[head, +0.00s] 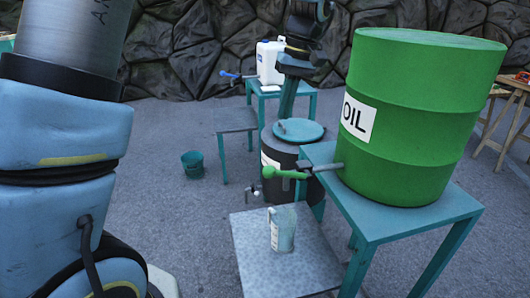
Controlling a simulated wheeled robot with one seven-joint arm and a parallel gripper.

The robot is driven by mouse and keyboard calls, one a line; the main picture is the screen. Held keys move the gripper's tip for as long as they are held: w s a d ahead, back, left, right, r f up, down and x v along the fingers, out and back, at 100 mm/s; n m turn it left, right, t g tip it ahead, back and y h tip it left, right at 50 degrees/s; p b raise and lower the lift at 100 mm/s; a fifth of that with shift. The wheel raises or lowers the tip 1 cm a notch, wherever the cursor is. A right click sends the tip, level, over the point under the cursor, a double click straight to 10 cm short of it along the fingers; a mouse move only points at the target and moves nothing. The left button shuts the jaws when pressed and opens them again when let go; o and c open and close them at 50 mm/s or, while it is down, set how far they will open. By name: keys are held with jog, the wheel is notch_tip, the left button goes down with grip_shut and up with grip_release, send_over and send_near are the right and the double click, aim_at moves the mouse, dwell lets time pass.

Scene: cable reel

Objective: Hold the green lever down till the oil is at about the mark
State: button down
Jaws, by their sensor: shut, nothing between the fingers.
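The green lever (285,174) sticks out to the left from the tap of the green oil drum (415,125) and lies about level. Below it a pale jug (283,232) with a whitish strip on its side stands upright. I see no oil stream, and the oil level and the mark are too small to tell. My gripper (284,114) hangs from the top centre with its fingers shut and pointing down. In the picture its tips are above the lever, apart from it. It holds nothing.
The jug stands on a low grey platform (250,255). The drum sits on a teal table (362,208). A dark barrel (281,158) with a teal lid stands behind. A white canister (268,62) with a blue lever, a teal bucket (193,165) and a wooden workbench (495,125) are farther off.

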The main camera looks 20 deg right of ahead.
aim_at(272, 167)
jog(key=shift+f, duration=0.1)
jog(key=p+x, duration=0.4)
jog(key=x, duration=1)
jog(key=shift+s, duration=0.1)
